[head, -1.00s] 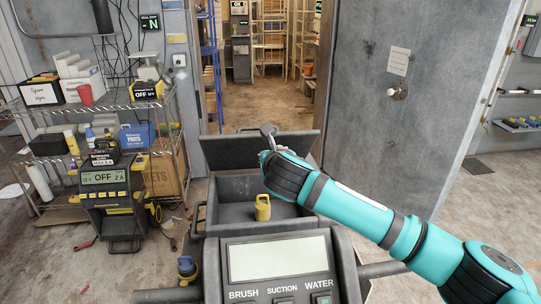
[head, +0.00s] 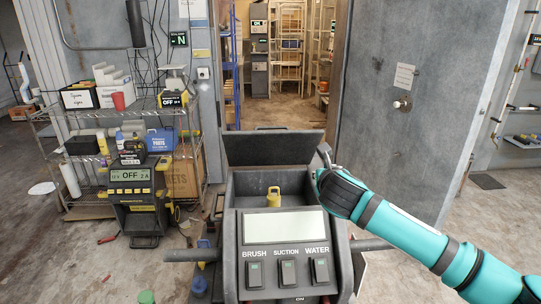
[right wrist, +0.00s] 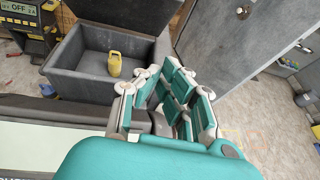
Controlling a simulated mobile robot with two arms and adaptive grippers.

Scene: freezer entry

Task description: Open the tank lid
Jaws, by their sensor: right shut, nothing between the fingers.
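The tank (head: 231,200) is a dark grey open box behind the control panel of a cleaning machine. Its lid (head: 272,148) is a flat dark panel standing raised at the tank's far edge, so the inside shows. The lid (right wrist: 125,14) and tank (right wrist: 60,72) also show in the right wrist view. My right gripper (head: 324,154) is shut and empty, just right of the lid and above the tank's right side; whether it touches the lid is unclear. Its fingers (right wrist: 172,100) are folded together in the right wrist view. My left gripper is out of view.
A yellow jug-like object (head: 273,198) stands in the tank. The control panel (head: 285,252) is in front. A loaded wire shelf (head: 118,112) and a charger (head: 135,195) stand left. A large grey door (head: 410,130) stands right. Floor shows through the doorway behind.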

